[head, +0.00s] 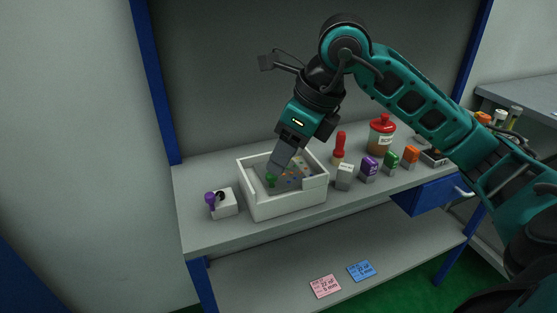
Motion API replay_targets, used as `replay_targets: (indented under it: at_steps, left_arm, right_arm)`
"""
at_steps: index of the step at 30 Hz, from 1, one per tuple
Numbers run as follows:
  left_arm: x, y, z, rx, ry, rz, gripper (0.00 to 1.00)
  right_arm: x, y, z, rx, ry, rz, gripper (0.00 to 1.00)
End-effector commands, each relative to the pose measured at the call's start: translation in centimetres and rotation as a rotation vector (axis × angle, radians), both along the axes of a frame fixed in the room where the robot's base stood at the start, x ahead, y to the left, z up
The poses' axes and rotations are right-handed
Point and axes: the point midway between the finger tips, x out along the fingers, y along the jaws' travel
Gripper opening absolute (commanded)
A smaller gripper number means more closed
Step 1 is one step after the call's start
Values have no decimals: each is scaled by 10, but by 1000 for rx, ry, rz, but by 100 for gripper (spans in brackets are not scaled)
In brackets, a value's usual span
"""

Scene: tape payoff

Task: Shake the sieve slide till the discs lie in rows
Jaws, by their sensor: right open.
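A white open box (288,207) stands on the workbench, with a grey slide surface inside it. Small coloured discs (296,176) lie scattered on that surface, mostly at its right, too small to make out one by one. A green knob (271,181) stands up near the front left inside the box. My right gripper (278,166) reaches down into the box from above, open, with its fingertips just above or behind the green knob. I cannot tell whether they touch it. The gripper hides part of the slide's back. My left gripper is not in view.
A small white block with a purple knob (210,198) stands left of the box. To the right stand a red-handled tool (339,146), a red-lidded jar (382,136) and several small coloured containers (369,168). Pink (325,287) and blue (361,271) cards lie on the lower shelf.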

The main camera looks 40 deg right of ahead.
Motion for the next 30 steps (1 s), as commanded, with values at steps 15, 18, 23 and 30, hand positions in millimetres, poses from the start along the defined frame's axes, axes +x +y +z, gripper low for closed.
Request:
replay_targets:
  at_steps: [15,18,23,30]
  left_arm:
    - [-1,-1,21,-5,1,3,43]
    - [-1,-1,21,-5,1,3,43]
    - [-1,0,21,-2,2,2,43]
    - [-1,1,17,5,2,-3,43]
  right_arm:
    - [-28,-17,81,0,0,-1,48]
    - [-29,-18,82,0,0,-1,48]
    - [-29,-18,82,0,0,-1,48]
    - [-30,-23,73,19,17,39,30]
